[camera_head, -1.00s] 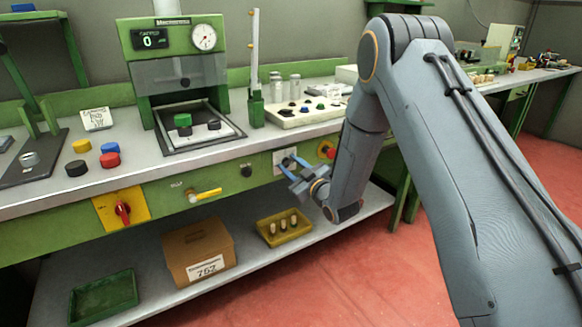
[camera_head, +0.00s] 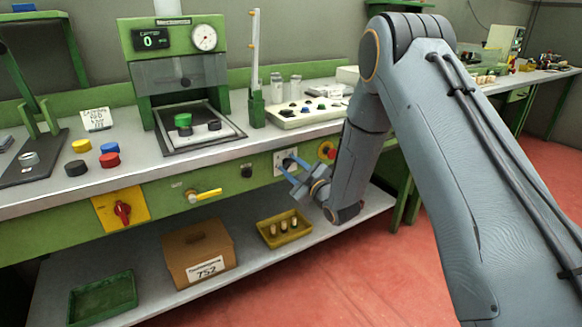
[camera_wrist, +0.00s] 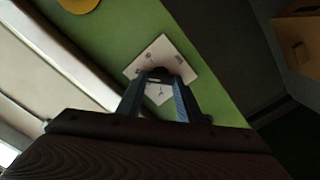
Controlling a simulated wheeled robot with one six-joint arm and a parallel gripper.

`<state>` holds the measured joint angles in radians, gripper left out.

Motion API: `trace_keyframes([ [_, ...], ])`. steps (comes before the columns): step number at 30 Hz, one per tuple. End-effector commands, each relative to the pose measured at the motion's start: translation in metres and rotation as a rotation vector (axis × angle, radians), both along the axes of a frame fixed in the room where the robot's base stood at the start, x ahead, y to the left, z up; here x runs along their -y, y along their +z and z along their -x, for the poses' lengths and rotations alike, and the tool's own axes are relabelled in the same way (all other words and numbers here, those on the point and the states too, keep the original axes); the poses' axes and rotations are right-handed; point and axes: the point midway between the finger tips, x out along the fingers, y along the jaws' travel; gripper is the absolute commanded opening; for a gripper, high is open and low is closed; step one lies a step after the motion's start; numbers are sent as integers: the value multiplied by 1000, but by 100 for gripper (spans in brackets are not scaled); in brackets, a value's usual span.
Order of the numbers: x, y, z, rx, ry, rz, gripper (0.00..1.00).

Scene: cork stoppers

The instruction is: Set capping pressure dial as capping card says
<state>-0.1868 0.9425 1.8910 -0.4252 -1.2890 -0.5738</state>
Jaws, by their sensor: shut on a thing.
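The capping pressure dial sits on a white square plate (camera_wrist: 178,62) on the green front of the bench; the plate also shows in the head view (camera_head: 279,163). My gripper (camera_wrist: 158,76) is at the plate, with its two fingers closed on the dark dial knob (camera_wrist: 157,74). In the head view my gripper (camera_head: 291,171) reaches the plate from the right. The dial's setting is too small to read. The capping card (camera_head: 96,119) is a white card with handwriting standing on the bench at the left; I cannot read it surely.
The green capper (camera_head: 176,73) shows 0 on its display. A yellow lever (camera_head: 207,194), a red switch on a yellow panel (camera_head: 121,212) and a red button (camera_head: 327,150) are on the bench front. A cardboard box (camera_head: 199,250) and a yellow tray (camera_head: 270,240) stand on the lower shelf.

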Motion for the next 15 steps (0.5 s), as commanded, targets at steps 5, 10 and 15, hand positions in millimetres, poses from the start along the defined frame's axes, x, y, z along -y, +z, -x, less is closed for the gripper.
trace_keyframes([
  [5, 1, -1, 0, -2, -2, 0, 52],
  [10, -1, 0, 0, -2, 0, 0, 52],
  [15, 2, 0, 3, -2, 0, 0, 52],
])
